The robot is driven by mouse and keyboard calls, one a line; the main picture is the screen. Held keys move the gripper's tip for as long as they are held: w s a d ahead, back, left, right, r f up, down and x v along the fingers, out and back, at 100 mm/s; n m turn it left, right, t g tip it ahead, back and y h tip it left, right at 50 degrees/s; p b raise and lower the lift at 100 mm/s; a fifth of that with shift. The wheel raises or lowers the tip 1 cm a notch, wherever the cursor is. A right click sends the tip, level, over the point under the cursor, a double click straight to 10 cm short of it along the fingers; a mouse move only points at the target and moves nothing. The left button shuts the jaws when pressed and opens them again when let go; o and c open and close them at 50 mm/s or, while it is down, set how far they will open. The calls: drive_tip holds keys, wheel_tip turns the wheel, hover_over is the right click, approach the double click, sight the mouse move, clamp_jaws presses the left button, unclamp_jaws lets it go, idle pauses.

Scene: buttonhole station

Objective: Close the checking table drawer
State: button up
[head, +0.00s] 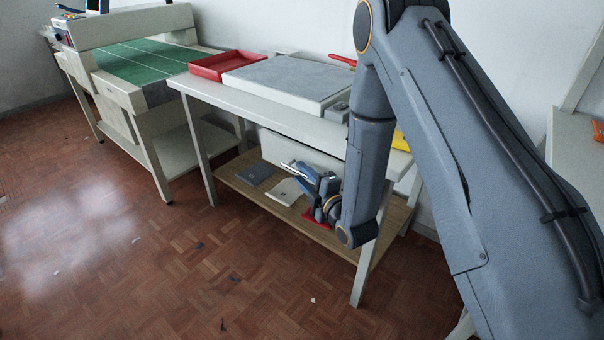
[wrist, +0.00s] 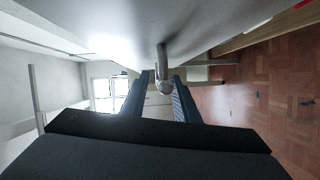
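The checking table (head: 290,118) has a pale top on white legs. Its white drawer (head: 300,150) shows under the top, partly hidden by my arm. I cannot tell how far it stands out. My gripper (head: 290,168) is low beside the drawer, above the lower shelf. In the wrist view, a pale surface, apparently the drawer front (wrist: 210,22), fills the top. A metal knob (wrist: 165,87) on a stem sticks out of it. The fingers of my gripper (wrist: 160,92) are apart, one on each side of the knob, with gaps showing.
A grey slab (head: 290,78) and a red tray (head: 226,65) lie on the tabletop. The wooden lower shelf (head: 245,186) holds flat items and a red object (head: 318,219). A table with a green top (head: 150,60) stands left. The parquet floor (head: 150,260) in front is largely clear.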

drive_tip(key=shift+w+a, duration=0.25)
drive_tip(key=shift+w, duration=0.25)
clamp_jaws()
